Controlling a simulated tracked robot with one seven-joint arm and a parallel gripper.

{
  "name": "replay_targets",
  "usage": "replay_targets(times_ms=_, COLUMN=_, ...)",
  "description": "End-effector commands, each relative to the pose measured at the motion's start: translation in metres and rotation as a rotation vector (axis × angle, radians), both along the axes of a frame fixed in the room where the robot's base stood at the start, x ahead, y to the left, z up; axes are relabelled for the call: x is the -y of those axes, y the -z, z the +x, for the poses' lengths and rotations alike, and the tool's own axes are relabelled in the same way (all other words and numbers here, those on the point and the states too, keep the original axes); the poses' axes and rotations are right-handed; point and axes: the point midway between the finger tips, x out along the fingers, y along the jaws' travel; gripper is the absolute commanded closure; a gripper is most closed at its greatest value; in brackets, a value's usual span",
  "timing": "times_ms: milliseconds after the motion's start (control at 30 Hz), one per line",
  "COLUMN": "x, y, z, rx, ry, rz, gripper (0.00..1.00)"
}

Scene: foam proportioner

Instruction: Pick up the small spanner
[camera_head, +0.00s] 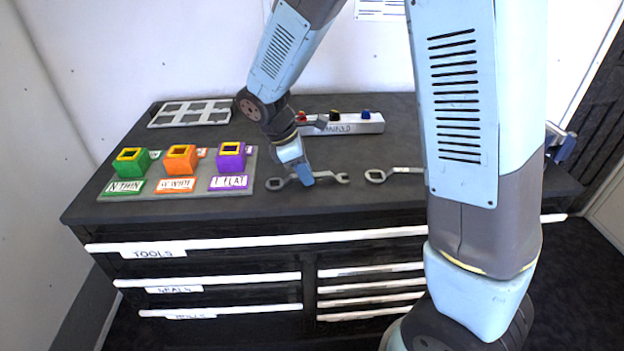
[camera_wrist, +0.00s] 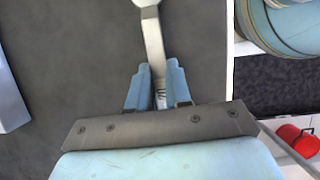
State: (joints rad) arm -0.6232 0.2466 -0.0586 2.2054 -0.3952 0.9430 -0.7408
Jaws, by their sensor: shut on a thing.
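Two metal spanners lie along the front of the dark bench top in the head view. My gripper (camera_head: 303,179) is over the left spanner (camera_head: 276,184), at its middle, with an end showing on each side. In the wrist view my gripper (camera_wrist: 158,82) is shut on that spanner's shank (camera_wrist: 153,42), which runs up between the fingers to an end at the top edge. The right spanner (camera_head: 376,176) lies apart, its right part hidden behind my arm. I cannot tell which is smaller. I cannot tell whether the held spanner is clear of the bench.
A grey board (camera_head: 108,191) with green, orange and purple blocks stands left of my gripper. A labelled manifold (camera_head: 350,124) with coloured knobs and a pale frame tray (camera_head: 190,112) are at the back. Labelled drawers (camera_head: 200,249) are below the bench top.

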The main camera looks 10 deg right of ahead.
Motion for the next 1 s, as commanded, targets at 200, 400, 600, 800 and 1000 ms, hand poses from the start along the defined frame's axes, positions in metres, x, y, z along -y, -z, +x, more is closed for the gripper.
replay_targets(times_ms=200, x=0.0, y=-0.001, z=0.0, rx=0.001, ry=0.001, rz=0.0, gripper=1.0)
replay_targets(times_ms=400, x=0.0, y=-0.017, z=0.001, rx=0.004, ry=0.001, rz=0.002, gripper=1.0)
replay_targets(times_ms=600, x=0.002, y=-0.049, z=-0.015, rx=0.004, ry=-0.002, rz=0.002, gripper=1.0)
replay_targets(times_ms=800, x=0.005, y=-0.085, z=-0.044, rx=0.004, ry=-0.001, rz=0.003, gripper=1.0)
replay_targets(times_ms=1000, x=0.009, y=-0.106, z=-0.083, rx=0.003, ry=-0.001, rz=0.001, gripper=1.0)
